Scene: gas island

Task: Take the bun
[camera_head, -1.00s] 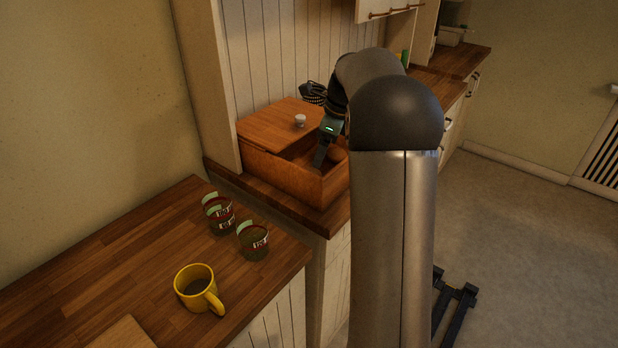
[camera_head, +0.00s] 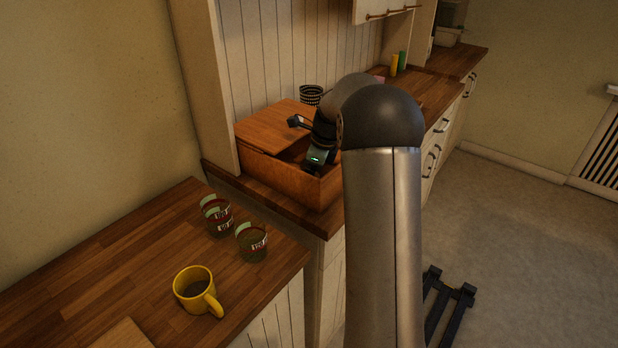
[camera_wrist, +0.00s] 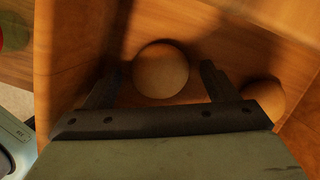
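In the wrist view a round tan bun (camera_wrist: 160,70) lies on the floor of the wooden box, between the two dark fingers of my gripper (camera_wrist: 158,80). The fingers are spread, with a gap showing on the bun's right side. A second bun (camera_wrist: 264,99) lies at the right, outside the fingers and partly hidden by the gripper. In the head view my gripper (camera_head: 313,166) reaches down into the open part of the wooden box (camera_head: 290,181). Its fingertips and the buns are hidden there.
The box's lid (camera_head: 275,128) covers its back left part, and the box walls stand close around my gripper. A yellow mug (camera_head: 194,287) and two glass jars (camera_head: 217,217) stand on the nearer counter. A dark patterned cup (camera_head: 311,95) stands behind the box.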

